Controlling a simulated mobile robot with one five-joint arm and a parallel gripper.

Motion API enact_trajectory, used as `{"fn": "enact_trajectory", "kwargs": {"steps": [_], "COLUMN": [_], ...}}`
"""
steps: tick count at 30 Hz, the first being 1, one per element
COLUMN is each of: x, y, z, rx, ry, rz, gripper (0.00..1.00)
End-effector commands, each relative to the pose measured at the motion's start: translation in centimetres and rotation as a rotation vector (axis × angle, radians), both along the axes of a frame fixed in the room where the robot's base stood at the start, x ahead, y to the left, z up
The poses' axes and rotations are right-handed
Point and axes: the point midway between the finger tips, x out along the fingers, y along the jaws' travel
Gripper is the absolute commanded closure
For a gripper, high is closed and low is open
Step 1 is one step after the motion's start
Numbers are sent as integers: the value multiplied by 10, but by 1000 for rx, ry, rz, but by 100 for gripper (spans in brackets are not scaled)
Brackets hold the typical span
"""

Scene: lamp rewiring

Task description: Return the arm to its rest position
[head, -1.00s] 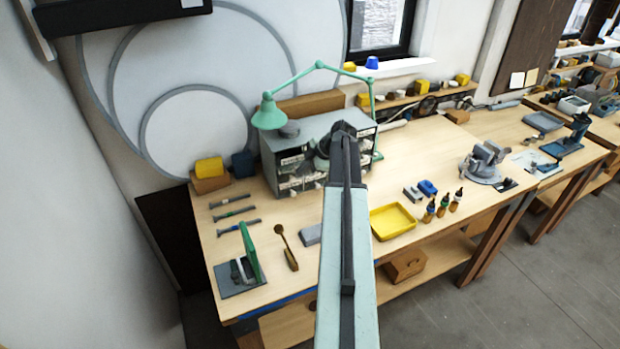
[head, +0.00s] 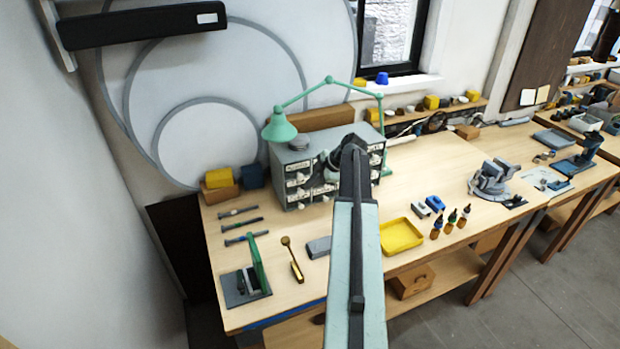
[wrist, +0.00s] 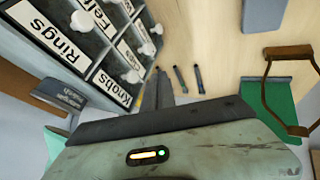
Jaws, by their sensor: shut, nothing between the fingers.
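My arm reaches from the bottom of the head view toward the drawer cabinet, and my gripper (head: 350,150) is at its dark far end, in front of the cabinet. In the wrist view the dark fingers (wrist: 158,88) are together with nothing between them. The grey drawer cabinet (head: 300,180) has small labelled drawers with white knobs; in the wrist view its front (wrist: 95,55) is close at upper left, with labels such as "Rings" and "Knobs". The far end of my arm hides part of the cabinet in the head view.
A green lamp (head: 280,127) arches over the cabinet. A yellow tray (head: 401,236), dropper bottles (head: 450,221) and a vise (head: 492,180) are to the right. Bare benchtop lies behind the tray.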

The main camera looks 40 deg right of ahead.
Motion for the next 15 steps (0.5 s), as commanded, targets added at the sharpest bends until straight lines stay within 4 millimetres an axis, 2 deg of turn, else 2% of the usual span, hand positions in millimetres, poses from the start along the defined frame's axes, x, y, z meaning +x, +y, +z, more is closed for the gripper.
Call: {"fn": "enact_trajectory", "kwargs": {"steps": [1, 6, 10, 15], "x": [-9, -35, -48, -51], "y": [-3, -11, -15, -16], "z": [28, 64, 76, 75], "rx": [0, 0, 1, 0], "ry": [0, 1, 2, 2], "rz": [-2, -1, 1, 2], "gripper": [100, 100, 100, 100]}}
